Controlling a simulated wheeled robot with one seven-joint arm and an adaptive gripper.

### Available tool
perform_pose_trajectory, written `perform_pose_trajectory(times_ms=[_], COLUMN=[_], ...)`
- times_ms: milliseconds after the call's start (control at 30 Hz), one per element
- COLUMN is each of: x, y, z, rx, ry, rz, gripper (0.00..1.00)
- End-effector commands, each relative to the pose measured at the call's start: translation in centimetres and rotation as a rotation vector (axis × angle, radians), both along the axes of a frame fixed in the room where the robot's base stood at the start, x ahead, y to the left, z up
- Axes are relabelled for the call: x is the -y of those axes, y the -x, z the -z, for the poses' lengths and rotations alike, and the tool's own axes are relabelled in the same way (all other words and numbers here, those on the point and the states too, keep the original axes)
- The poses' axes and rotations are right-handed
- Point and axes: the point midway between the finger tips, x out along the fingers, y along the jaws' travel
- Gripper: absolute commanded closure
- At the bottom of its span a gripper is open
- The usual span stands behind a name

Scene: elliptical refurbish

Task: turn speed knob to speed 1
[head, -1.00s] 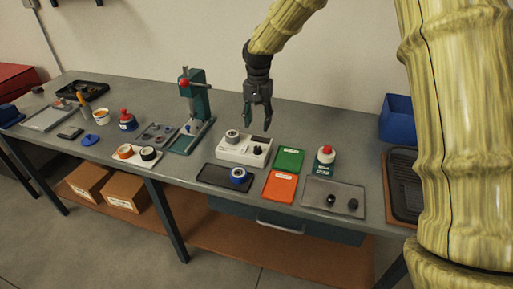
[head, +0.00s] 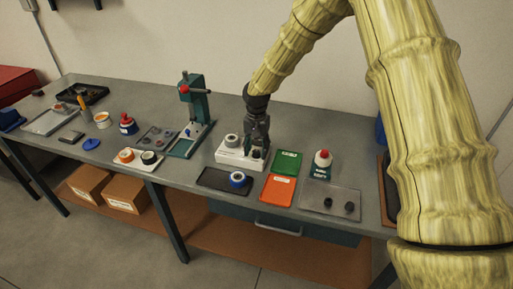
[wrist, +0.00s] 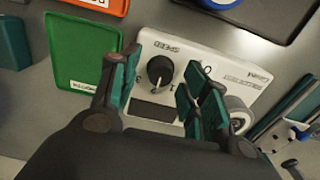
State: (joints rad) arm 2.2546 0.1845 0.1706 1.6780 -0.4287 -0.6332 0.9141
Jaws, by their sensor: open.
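The speed knob (wrist: 160,69) is a black round dial on a white box (wrist: 228,45) marked SPEED. In the wrist view a white pointer line on it runs toward the lower edge of the dial, and a "1" is printed to its lower right. My gripper (wrist: 155,85) is open, with one finger on each side of the knob in that view; I cannot tell whether they touch it. In the head view my gripper (head: 256,148) is down at the box (head: 228,152), and it partly hides the knob.
A green tray (head: 287,163) and an orange tray (head: 279,190) lie right of the box. A black tray (head: 210,180) with a blue-rimmed roll (head: 237,179) is in front. A red-topped bottle (head: 322,160) stands further right. A green press (head: 197,105) stands to the left.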

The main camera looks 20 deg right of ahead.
Motion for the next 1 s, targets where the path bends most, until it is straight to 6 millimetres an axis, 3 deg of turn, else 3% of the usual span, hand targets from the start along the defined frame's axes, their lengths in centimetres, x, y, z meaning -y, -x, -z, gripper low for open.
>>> perform_pose_trajectory(times_ms=[300, 567, 1000], x=[-0.01, -0.01, 0.0], y=[-0.01, -0.01, -0.02], z=[0.19, 0.17, 0.13], rx=[0.0, 0.0, 0.001], ry=[0.0, 0.0, 0.0], rz=[-0.001, -0.001, -0.083], gripper=[0.54, 1.0, 1.0])
